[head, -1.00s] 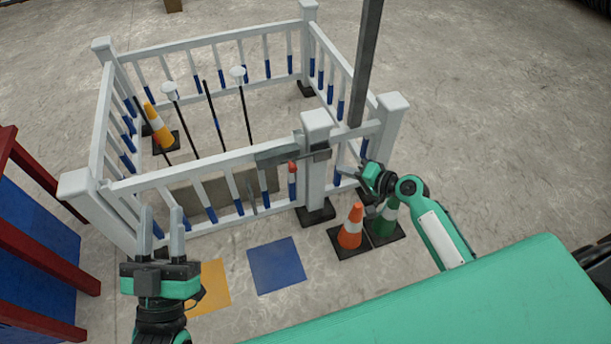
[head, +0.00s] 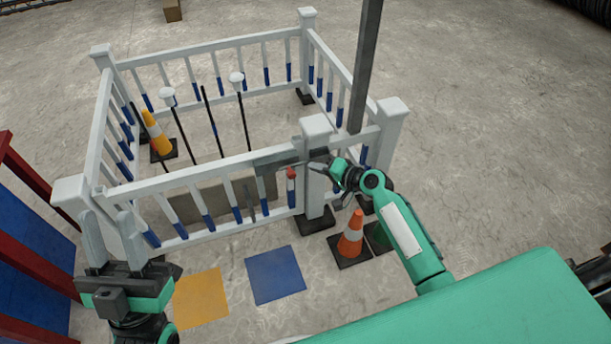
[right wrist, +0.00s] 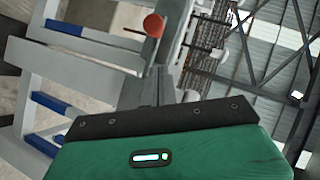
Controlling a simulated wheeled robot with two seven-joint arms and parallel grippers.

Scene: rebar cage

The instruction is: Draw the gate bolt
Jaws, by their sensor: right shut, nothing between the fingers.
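The gate bolt (head: 300,161) is a grey bar and plate on the top rail of the white gate, beside the white post (head: 316,185). Its red knob (head: 291,173) hangs just below the rail. In the right wrist view the red knob (right wrist: 153,25) shows as a ball at the top, beyond my fingers. My right gripper (head: 331,166) is shut and empty at the post, right of the knob and apart from it. My left gripper (head: 104,226) is open and empty at the front left corner of the fence, with its two fingers spread.
A tall dark column (head: 365,70) rises behind the post. Blue (head: 275,275) and yellow (head: 201,299) floor squares lie in front. A blue and red structure stands left.

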